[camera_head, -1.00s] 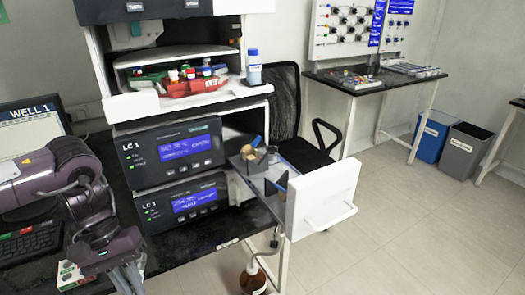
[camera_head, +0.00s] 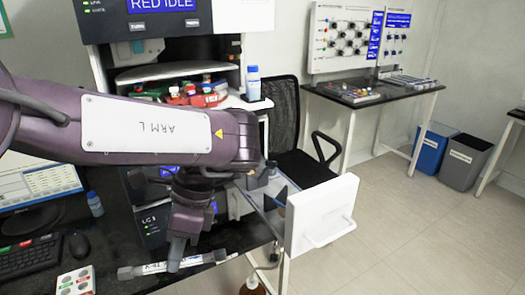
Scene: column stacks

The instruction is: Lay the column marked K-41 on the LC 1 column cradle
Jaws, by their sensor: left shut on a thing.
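My left gripper (camera_head: 176,262) points down in front of the instrument stack, shut on a slim pale column (camera_head: 207,259). The column is roughly level, with a white label on its left part that seems to start "K-4"; the rest is hidden by the fingers. The pulled-out tray (camera_head: 263,203) right of the gripper has dark upright brackets (camera_head: 278,195) that look like the column cradle. No column is seen in them, but my arm covers part of the tray. My left forearm hides much of the LC 1 unit (camera_head: 149,222). My right gripper is not in view.
The tray's white front panel (camera_head: 320,213) with a handle juts out over the floor. A chair (camera_head: 300,160) stands behind it. On the black bench are a keyboard (camera_head: 30,257), a mouse (camera_head: 79,245), a blue-capped bottle (camera_head: 95,204) and a block with coloured spots (camera_head: 76,281).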

